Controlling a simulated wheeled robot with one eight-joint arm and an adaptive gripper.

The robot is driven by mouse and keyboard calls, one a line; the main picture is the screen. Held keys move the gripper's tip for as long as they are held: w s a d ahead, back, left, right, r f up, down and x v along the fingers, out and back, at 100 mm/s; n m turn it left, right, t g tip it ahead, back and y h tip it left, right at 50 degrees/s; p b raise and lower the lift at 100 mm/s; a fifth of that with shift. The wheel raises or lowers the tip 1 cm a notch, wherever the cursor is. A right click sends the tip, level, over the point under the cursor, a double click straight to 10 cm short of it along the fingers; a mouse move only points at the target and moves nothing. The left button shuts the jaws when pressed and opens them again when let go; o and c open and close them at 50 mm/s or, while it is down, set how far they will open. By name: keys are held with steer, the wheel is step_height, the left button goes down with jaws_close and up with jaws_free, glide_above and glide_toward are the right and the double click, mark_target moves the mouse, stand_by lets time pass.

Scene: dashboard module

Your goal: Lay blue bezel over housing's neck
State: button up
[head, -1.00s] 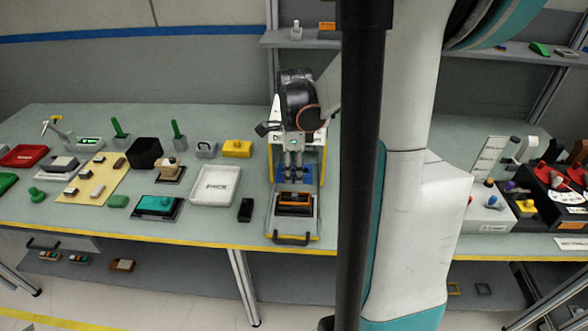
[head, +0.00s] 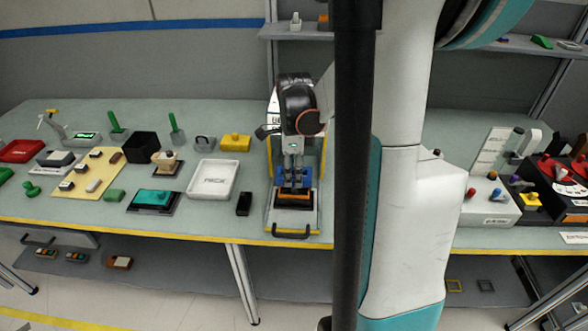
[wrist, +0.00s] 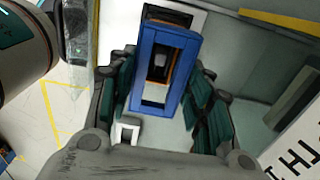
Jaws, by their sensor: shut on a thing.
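The blue bezel (wrist: 186,75) is a rectangular frame with an open middle. My gripper (wrist: 165,88) is shut on it, with dark green ribbed fingers at its left and right sides in the wrist view. The housing (wrist: 157,65), black with an orange rim, shows through the bezel's opening. In the head view my gripper (head: 293,186) is above the housing (head: 295,194), and the bezel (head: 308,174) shows blue just behind the fingers. The fingers cover part of both. I cannot tell whether bezel and housing touch.
The housing is on a grey tray (head: 292,222) with a dark front handle and yellow side panels behind. A black block (head: 244,204) and a white bin (head: 213,180) stand to the left. Bare table lies between the block and the tray.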

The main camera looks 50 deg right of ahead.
steer(key=shift+f+b, duration=0.45)
steer(key=shift+f, duration=0.5)
steer(key=shift+f+b, duration=1.05)
steer(key=shift+f, duration=0.25)
stand_by(0.8)
steer(key=o, duration=1)
steer(key=shift+r, duration=0.1)
step_height(320, 180, up, 12)
stand_by(0.4)
